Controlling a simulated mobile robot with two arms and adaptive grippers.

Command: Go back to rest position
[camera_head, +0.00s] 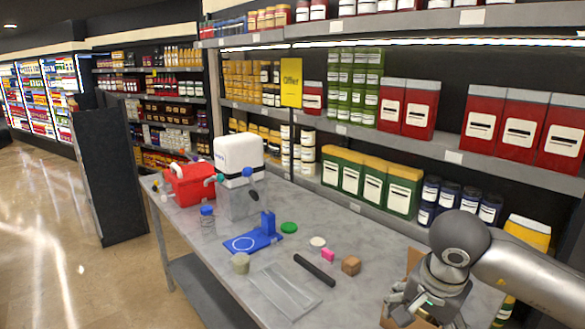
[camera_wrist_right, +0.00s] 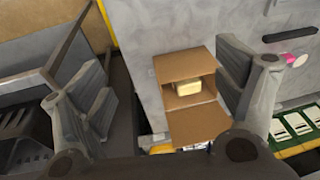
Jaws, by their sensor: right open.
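My right gripper (camera_head: 415,308) is at the near right end of the grey table, in front of and above an open cardboard box (camera_head: 412,258). Its two fingers are spread wide apart with nothing between them in the right wrist view (camera_wrist_right: 168,95). The cardboard box (camera_wrist_right: 185,65) shows there with its flap open and a pale yellow block (camera_wrist_right: 187,87) inside. In the head view my gripper hides most of the box. My left gripper does not show in either view.
The grey table (camera_head: 225,275) holds a red container (camera_head: 190,185), a white-topped machine (camera_head: 238,155), a blue fixture (camera_head: 255,240), a black bar (camera_head: 314,270), a brown cube (camera_head: 351,265) and small parts. Stocked shelves stand close behind. Open floor (camera_head: 70,260) lies to the left.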

